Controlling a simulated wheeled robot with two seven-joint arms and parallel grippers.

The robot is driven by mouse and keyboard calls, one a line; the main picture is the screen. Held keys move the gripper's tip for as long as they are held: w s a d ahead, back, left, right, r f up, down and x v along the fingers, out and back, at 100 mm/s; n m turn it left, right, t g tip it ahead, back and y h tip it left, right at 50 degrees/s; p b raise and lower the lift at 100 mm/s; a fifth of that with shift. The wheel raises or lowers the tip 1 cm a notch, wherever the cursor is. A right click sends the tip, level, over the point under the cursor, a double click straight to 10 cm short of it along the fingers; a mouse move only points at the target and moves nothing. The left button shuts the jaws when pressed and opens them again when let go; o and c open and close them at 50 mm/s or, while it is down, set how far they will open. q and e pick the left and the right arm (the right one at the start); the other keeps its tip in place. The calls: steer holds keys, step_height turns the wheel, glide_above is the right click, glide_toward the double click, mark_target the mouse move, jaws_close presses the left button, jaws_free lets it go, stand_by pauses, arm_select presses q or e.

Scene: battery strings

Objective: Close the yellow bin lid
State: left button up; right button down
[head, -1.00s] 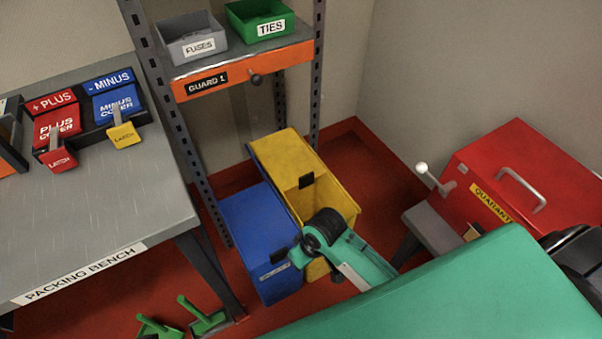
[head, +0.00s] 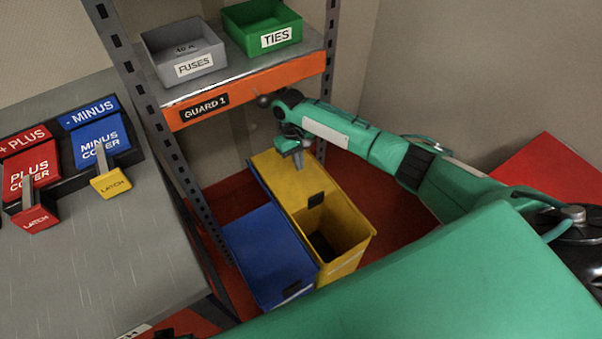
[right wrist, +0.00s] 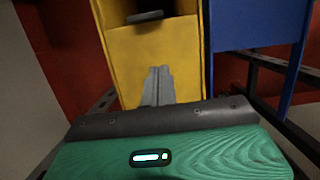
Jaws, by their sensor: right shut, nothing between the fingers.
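The yellow bin (head: 352,250) stands on the floor under the shelf. Its yellow lid (head: 283,180) lies at the rear, with a black handle (head: 316,199) near its front edge; the front part of the bin is open and dark inside. My right gripper (head: 298,163) is shut and empty, pointing down at the rear part of the lid. In the right wrist view the closed fingers (right wrist: 157,86) are in front of the yellow lid panel (right wrist: 185,52), with the black handle (right wrist: 145,16) beyond. I cannot tell if they touch it. My left gripper is out of view.
A shut blue bin (head: 266,255) stands against the left side of the yellow one. The orange-fronted shelf (head: 285,78) and its knob are close to my right wrist. The packing bench (head: 110,240) is at left; a red box (head: 560,175) is at right.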

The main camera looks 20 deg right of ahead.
steer(key=w, duration=0.1)
steer(key=b, duration=0.2)
glide_above(310, 189)
steer(key=w+a, duration=0.1)
steer(key=a, duration=0.1)
step_height(310, 189, down, 8)
steer(key=shift+w+f, duration=0.1)
steer(key=shift+f, duration=0.05)
steer(key=s, duration=0.1)
steer(key=s+p, duration=0.1)
steer(key=shift+s+d+f, duration=0.15)
steer(key=shift+s+d, duration=0.05)
steer(key=shift+s, duration=0.15)
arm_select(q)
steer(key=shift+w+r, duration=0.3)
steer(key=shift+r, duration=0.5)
arm_select(e)
steer(key=shift+s, duration=0.65)
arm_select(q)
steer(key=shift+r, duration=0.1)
arm_select(e)
steer(key=shift+s, duration=0.1)
